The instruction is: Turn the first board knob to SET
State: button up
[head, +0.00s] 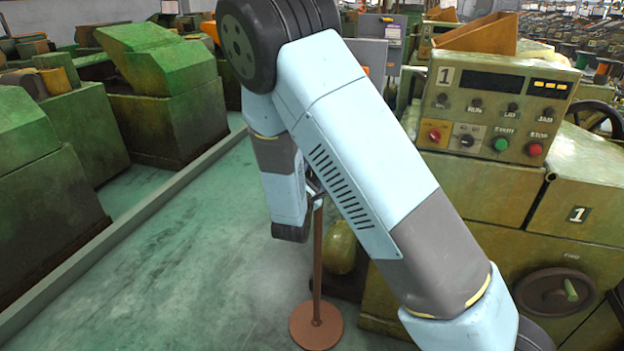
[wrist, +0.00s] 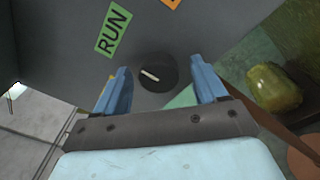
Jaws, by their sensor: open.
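In the wrist view, a round black knob (wrist: 154,84) with a short white line sits on a dark grey board (wrist: 60,45). The line runs slightly down from left to right; I cannot tell which end is the pointer. A green RUN label (wrist: 113,31) is up and left of the knob. No SET label can be read. My gripper (wrist: 165,78) is open, its two blue fingers on either side of the knob, with gaps visible between them and it. In the head view, my arm hides the gripper tips and the knob.
An orange label edge (wrist: 172,3) shows at the top of the board. A brown pole on a round base (head: 317,325) stands on the floor beside my arm. The green machine numbered 1 (head: 490,100) is at right. Clear floor (head: 190,270) lies left, before other green machines (head: 160,90).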

jog(key=shift+c, duration=0.4)
jog(key=c, duration=1)
jog(key=shift+o, duration=0.2)
jog(key=n, duration=0.5)
jog(key=shift+g, duration=0.3)
jog(key=n, duration=0.6)
jog(key=shift+g, duration=0.3)
jog(key=shift+n+h, duration=0.3)
jog(key=shift+n, duration=0.1)
jog(key=o, duration=1)
